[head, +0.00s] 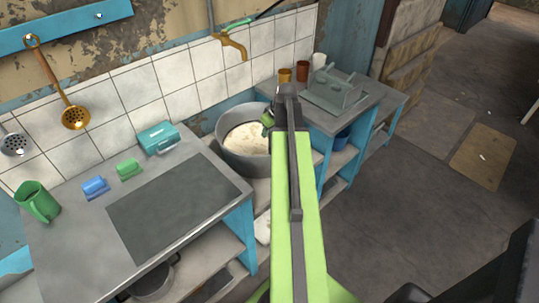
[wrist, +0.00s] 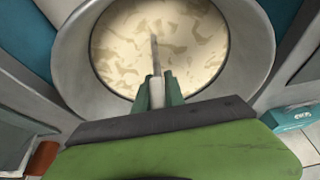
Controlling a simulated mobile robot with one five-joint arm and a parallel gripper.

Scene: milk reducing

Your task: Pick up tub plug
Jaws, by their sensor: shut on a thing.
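The tub (head: 233,160) is a round grey metal basin of pale, creamy liquid between two counters. It also fills the upper part of the wrist view (wrist: 253,55). My gripper (head: 267,121) is over the tub's right side in the head view. In the wrist view my gripper (wrist: 158,88) has its green fingers shut on the pale handle of the tub plug (wrist: 155,93). A thin grey rod runs from the handle over the liquid. I cannot tell whether its far end is in the liquid. My arm hides part of the tub in the head view.
The left counter holds a green mug (head: 38,203), a blue item (head: 95,187), a green item (head: 129,169) and a teal box (head: 158,138). A brass tap (head: 233,42) is above the tub. The right counter holds cups (head: 302,71) and a grey-green device (head: 335,92). Floor is open at right.

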